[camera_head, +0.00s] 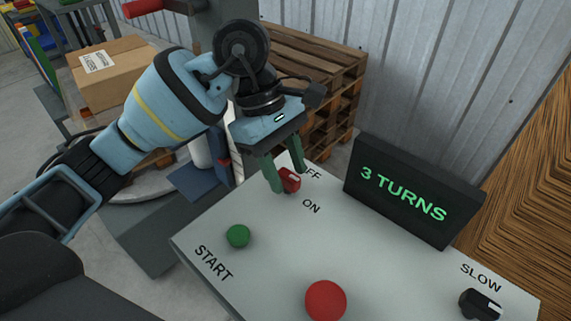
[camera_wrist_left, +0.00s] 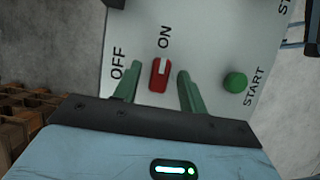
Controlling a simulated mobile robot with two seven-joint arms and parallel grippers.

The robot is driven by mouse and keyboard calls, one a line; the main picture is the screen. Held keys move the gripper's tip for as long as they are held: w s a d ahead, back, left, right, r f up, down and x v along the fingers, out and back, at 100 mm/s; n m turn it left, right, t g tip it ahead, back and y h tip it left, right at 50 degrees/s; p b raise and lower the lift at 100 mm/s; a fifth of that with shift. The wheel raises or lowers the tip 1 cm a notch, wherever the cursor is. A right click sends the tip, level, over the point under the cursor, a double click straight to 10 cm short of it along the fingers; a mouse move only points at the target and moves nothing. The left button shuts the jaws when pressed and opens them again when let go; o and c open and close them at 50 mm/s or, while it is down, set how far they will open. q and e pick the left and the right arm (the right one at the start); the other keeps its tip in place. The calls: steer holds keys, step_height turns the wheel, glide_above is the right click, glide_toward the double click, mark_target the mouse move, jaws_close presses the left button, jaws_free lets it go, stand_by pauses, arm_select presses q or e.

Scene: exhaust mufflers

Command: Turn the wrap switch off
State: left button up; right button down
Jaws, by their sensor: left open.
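The wrap switch (camera_head: 290,180) is a small red knob with a white mark, near the far left corner of the grey panel (camera_head: 262,262). OFF and ON are printed beside it. In the left wrist view the red switch (camera_wrist_left: 158,76) has its white mark at the end toward the word ON. My left gripper (camera_head: 287,181) is open, with its green fingers on either side of the switch. In the left wrist view the left gripper (camera_wrist_left: 157,80) shows gaps between both fingers and the knob. My right gripper is not in view.
The panel also bears a green START button (camera_head: 238,236), a large red button (camera_head: 326,301) and a black SLOW knob (camera_head: 480,304). A black display (camera_head: 410,190) reading "3 TURNS" stands at the back. Wooden pallets (camera_head: 325,75) and a cardboard box (camera_head: 108,72) are beyond.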

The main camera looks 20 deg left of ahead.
arm_select(q)
steer(key=shift+c, duration=0.4)
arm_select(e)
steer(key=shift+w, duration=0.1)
arm_select(q)
jaws_close()
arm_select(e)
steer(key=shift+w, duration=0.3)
